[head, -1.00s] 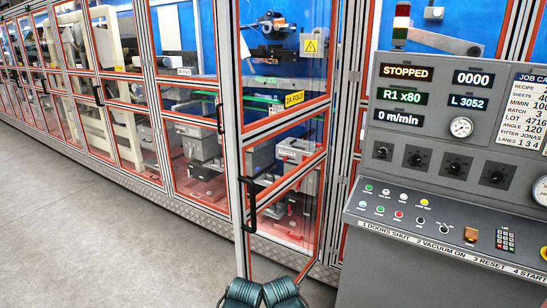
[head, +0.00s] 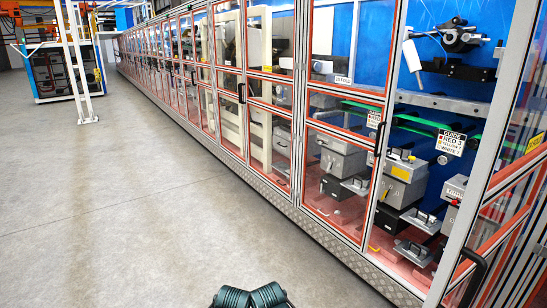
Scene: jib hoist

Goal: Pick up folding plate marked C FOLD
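No C FOLD marking is readable. Behind the clear panels and in the open bay at right are several grey metal pieces with dark handles. One flat grey piece (head: 414,256) lies low near the reddish floor, and another (head: 421,221) is just above and behind it. I cannot tell whether either is the folding plate. Two dark green ribbed parts of mine show at the bottom edge, side by side. No gripper fingers show, and nothing held is visible.
A framed door (head: 508,120) with a black handle (head: 468,278) stands at right, seemingly swung open. A guide card (head: 451,142) hangs inside. The long machine (head: 235,163) runs away to the left. The concrete floor (head: 130,210) is clear; a blue-and-white cabinet (head: 65,72) stands far left.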

